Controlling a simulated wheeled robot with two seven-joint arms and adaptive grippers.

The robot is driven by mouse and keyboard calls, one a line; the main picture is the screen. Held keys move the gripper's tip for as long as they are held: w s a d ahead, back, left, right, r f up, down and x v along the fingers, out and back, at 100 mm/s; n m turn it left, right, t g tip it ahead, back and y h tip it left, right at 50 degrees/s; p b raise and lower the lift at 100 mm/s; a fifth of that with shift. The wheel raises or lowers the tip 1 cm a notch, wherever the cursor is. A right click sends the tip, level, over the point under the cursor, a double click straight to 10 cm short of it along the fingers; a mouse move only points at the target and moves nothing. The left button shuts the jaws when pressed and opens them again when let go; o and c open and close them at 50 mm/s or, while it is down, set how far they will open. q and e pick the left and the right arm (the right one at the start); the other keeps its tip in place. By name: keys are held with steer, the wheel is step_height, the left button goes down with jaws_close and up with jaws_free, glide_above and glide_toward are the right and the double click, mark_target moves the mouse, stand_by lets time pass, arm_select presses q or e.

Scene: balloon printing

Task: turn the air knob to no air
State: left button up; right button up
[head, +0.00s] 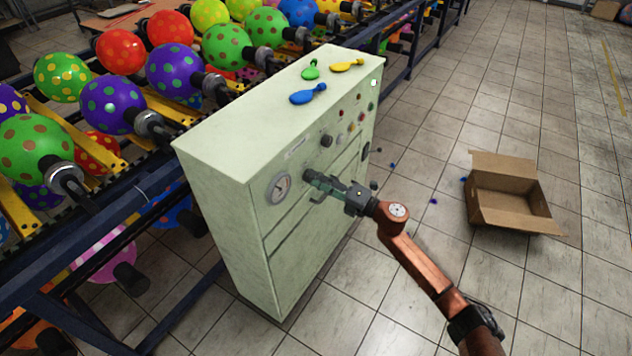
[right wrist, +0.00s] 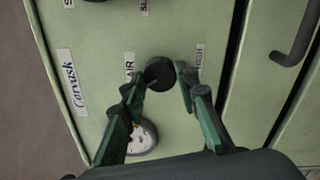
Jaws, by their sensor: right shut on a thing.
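The air knob (right wrist: 160,73) is a round black knob on the pale green front of the control cabinet (head: 240,140). In the right wrist view it sits between a label reading AIR (right wrist: 129,66) and another small label (right wrist: 199,60). My right gripper (right wrist: 163,84) has its green fingers on both sides of the knob and is shut on it. In the head view my right gripper (head: 310,182) reaches the cabinet front just right of the gauge, and its fingers hide the knob. The knob's pointer direction cannot be made out. My left gripper is in neither view.
A round gauge (head: 279,188) is beside the gripper. Another black knob (head: 326,141) sits higher on the panel. Blue (head: 308,94), green (head: 311,70) and yellow (head: 347,66) balloons lie on the cabinet. An open cardboard box (head: 508,207) stands on the floor at right.

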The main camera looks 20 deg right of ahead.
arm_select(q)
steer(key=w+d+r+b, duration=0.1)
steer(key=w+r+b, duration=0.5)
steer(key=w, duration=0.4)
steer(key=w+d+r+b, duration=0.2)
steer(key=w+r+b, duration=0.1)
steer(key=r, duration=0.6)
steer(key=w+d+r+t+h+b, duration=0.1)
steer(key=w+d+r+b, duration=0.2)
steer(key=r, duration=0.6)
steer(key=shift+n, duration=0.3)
arm_select(e)
steer(key=shift+n+g, duration=0.6)
steer(key=shift+n, duration=9.8)
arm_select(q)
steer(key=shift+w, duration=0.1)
arm_select(e)
steer(key=o, duration=1.1)
steer(key=shift+r, duration=0.1)
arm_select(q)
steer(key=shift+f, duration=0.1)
arm_select(e)
steer(key=shift+o, duration=0.2)
